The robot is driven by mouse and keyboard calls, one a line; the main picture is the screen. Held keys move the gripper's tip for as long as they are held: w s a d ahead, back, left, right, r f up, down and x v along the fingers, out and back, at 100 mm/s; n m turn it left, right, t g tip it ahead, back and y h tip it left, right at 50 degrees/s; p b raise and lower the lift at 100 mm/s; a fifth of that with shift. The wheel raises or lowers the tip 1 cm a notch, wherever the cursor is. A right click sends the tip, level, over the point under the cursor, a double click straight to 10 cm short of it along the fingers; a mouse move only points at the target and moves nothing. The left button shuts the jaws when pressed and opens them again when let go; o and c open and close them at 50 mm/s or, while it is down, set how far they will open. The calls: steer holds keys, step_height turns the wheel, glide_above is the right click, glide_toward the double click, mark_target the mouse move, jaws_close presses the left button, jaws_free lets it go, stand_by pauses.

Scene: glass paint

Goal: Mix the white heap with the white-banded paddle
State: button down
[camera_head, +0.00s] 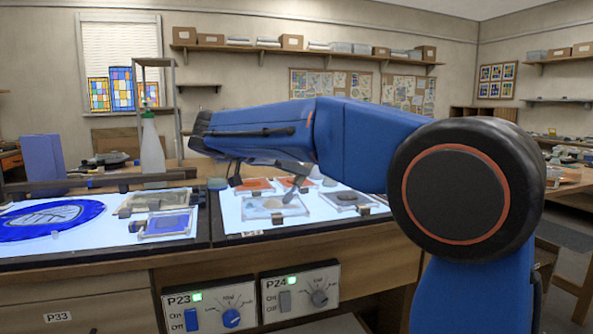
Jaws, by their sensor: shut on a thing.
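A pale, whitish heap (272,203) lies on a clear slab on the right-hand lit panel. My gripper (291,170) hangs below the blue forearm, above the back of this slab. It is shut on a thin, dark-looking paddle (293,191), which slants down to the heap's right side. I cannot make out a white band on it at this size. Whether its tip touches the heap is unclear. My arm hides part of the area behind.
A slab with a grey heap (350,199) lies right of the pale heap; orange slabs (254,186) lie behind. The left panel carries a blue glass disc (50,218) and a blue slab (166,223).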

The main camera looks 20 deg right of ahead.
steer(key=shift+w+a, duration=0.55)
steer(key=shift+w, duration=0.2)
steer(key=shift+w+a, duration=0.2)
steer(key=shift+a, duration=1)
steer(key=shift+s+a, duration=0.7)
steer(key=shift+s+d, duration=0.5)
steer(key=shift+s, duration=0.3)
steer(key=shift+s+d, duration=0.15)
steer(key=shift+d, duration=1.15)
steer(key=shift+w+d+f, duration=0.1)
steer(key=shift+w+d, duration=0.55)
steer(key=shift+d, duration=0.1)
steer(key=shift+w+a, duration=0.55)
steer(key=shift+w, duration=0.3)
steer(key=shift+w+a, duration=0.15)
steer(key=shift+a, duration=1.1)
steer(key=shift+s+a, duration=0.7)
steer(key=shift+s+d, duration=0.55)
steer(key=shift+s, duration=0.25)
steer(key=shift+s+d, duration=0.15)
steer(key=shift+d, duration=1.1)
steer(key=shift+w+d, duration=0.6)
steer(key=shift+d, duration=0.1)
steer(key=shift+w+a, duration=0.5)
steer(key=shift+w, duration=0.4)
steer(key=shift+w+a, duration=0.15)
steer(key=shift+a, duration=1.1)
steer(key=shift+s+a, duration=0.55)
steer(key=shift+a, duration=0.05)
steer(key=shift+s, duration=0.25)
